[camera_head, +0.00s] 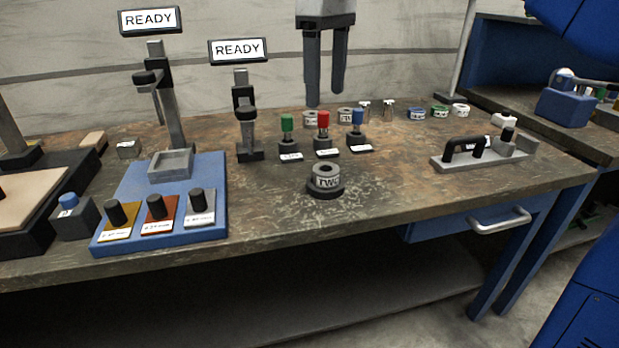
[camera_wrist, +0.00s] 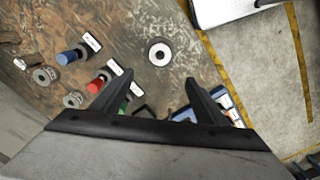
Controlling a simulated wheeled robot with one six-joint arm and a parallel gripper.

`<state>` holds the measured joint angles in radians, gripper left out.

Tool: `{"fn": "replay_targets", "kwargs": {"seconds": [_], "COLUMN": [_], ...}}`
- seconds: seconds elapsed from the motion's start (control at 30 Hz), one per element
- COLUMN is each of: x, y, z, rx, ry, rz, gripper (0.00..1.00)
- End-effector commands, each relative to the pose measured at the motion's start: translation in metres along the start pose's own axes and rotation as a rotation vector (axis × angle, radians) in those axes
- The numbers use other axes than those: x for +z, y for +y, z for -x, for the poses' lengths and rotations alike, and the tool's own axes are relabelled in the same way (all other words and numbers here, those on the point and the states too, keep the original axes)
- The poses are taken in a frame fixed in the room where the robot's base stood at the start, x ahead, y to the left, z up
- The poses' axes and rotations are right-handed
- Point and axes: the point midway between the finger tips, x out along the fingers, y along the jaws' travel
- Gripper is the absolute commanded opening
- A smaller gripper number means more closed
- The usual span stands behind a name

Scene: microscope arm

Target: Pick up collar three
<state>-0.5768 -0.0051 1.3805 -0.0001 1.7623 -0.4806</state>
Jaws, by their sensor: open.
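A grey collar lettered "TWO" (camera_head: 326,177) sits on a low dark round stand at the front of the bench. It also shows from above in the wrist view (camera_wrist: 160,53). Two more grey collars lie further back, a left one (camera_head: 310,118) and a right one (camera_head: 345,114), partly hidden behind the coloured knobs. In the wrist view they are two grey rings (camera_wrist: 73,99) (camera_wrist: 45,75). I cannot read which one is collar three. My gripper (camera_head: 325,97) is open and empty, pointing down above the bench, with its fingers apart in the wrist view (camera_wrist: 159,76).
Green (camera_head: 287,123), red (camera_head: 323,120) and blue (camera_head: 358,116) knobs stand upright in front of the rear collars. Small metal cylinders (camera_head: 389,110) and coloured rings (camera_head: 440,111) are further right. A black-handled fixture (camera_head: 485,152) is at right, a blue panel (camera_head: 165,240) at left.

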Motion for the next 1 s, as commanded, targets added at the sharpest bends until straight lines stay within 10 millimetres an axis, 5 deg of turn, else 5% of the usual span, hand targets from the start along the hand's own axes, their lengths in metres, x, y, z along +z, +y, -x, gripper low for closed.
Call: {"fn": "replay_targets", "kwargs": {"seconds": [0.17, 0.7, 1.0], "x": [-0.003, -0.001, 0.000], "y": [-0.001, -0.001, -0.001], "z": [-0.011, -0.103, -0.124], "rx": [-0.003, -0.003, -0.002], "ry": [-0.005, -0.006, -0.004], "rz": [0.010, 0.008, 0.008], "gripper": [0.67, 0.67, 0.67]}}
